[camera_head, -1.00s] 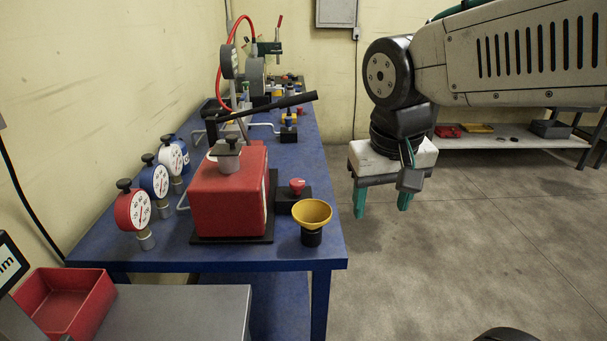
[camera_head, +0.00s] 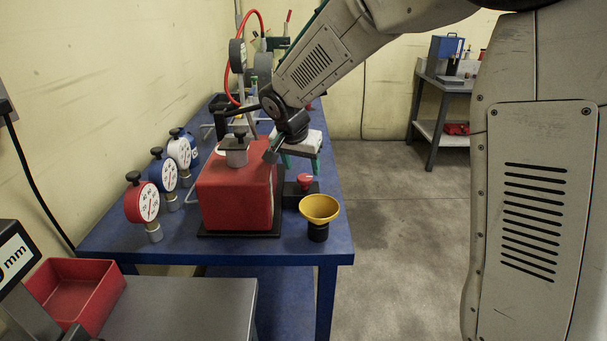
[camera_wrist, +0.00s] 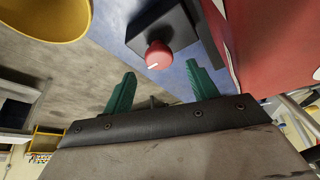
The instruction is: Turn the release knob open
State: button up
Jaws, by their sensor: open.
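The red knob (camera_head: 305,180) sits on a small black block (camera_head: 297,197) on the blue bench, just right of the red box-shaped unit (camera_head: 235,200). In the wrist view the knob (camera_wrist: 158,55) shows a short white mark on its face, and its black block lies behind it. My gripper (camera_head: 301,165) is just behind and above the knob in the head view. Its green fingers are spread and empty. In the wrist view the knob appears between and beyond the fingertips (camera_wrist: 160,75), apart from both. Its exact distance is hard to tell.
A yellow funnel (camera_head: 319,208) on a black base stands close in front of the knob. The red unit's wall (camera_wrist: 275,40) is close to one finger. Several dial gauges (camera_head: 142,202) line the left side. The floor right of the bench is clear.

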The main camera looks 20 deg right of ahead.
aim_at(305, 177)
jog(key=shift+x, duration=2.1)
jog(key=c, duration=1)
jog(key=shift+o, duration=0.2)
